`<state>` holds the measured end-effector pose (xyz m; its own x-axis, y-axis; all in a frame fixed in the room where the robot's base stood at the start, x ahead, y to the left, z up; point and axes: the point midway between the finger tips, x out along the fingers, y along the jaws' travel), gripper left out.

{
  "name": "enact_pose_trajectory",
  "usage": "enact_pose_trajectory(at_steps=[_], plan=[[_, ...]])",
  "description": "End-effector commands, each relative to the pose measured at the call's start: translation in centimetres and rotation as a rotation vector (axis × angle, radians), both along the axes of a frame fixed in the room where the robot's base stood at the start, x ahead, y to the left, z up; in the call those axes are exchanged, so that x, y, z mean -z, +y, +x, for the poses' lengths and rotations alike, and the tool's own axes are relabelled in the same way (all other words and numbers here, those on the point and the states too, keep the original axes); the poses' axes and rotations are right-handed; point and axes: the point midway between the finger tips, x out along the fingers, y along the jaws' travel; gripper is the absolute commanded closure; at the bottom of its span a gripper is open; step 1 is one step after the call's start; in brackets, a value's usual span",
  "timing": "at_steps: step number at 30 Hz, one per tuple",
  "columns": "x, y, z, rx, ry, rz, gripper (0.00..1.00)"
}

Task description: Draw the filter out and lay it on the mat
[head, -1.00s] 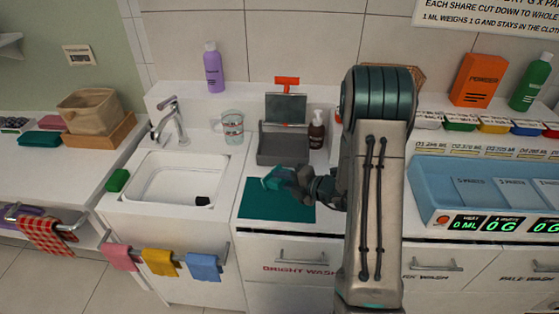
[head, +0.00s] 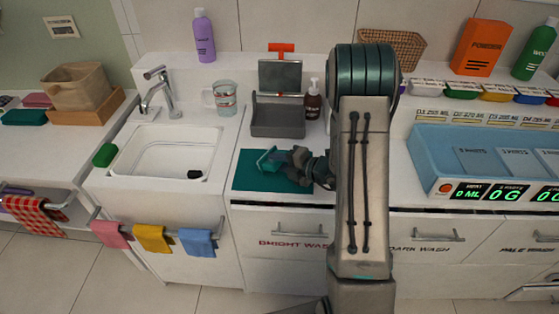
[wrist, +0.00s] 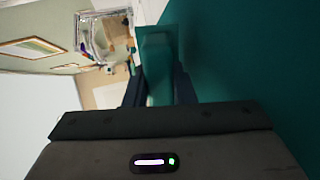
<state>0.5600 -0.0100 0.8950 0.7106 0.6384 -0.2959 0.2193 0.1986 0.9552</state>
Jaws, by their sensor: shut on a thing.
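The filter looks like a teal piece (head: 267,159) at the tip of my gripper (head: 285,160). It also shows in the wrist view (wrist: 157,62), between my two fingers. My gripper is shut on it. The filter is over the dark teal mat (head: 250,181) on the counter, low and near its back part; I cannot tell whether it touches the mat. The similar colours make its edge hard to see. Behind the mat stands an open grey housing (head: 278,130) with its lid raised and an orange handle (head: 281,48) on top.
A brown pump bottle (head: 313,103) stands right of the housing. A glass jug (head: 223,98) and a sink (head: 165,155) are to the left. A blue tray (head: 430,160) lies right of my arm. The mat's front left part is bare.

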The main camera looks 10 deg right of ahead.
Motion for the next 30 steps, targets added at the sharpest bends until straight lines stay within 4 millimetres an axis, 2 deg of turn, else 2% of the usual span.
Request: enact_pose_trajectory(at_steps=[9,10,12,13,17,19,20,30], plan=[[0.24,0.06,0.02,-0.001,-0.001,0.000,1.00],[0.24,0.06,0.02,-0.001,-0.001,0.000,0.74],[0.24,0.06,0.02,-0.001,-0.001,0.000,0.55],[0.24,0.06,0.01,-0.001,-0.001,0.000,0.52],[0.26,0.06,0.01,-0.001,0.000,0.000,0.52],[0.30,0.06,-0.01,-0.001,0.001,0.000,0.40],[0.32,0.06,-0.02,-0.001,0.001,0.000,0.39],[0.60,0.03,-0.14,0.000,0.008,-0.003,0.39]])
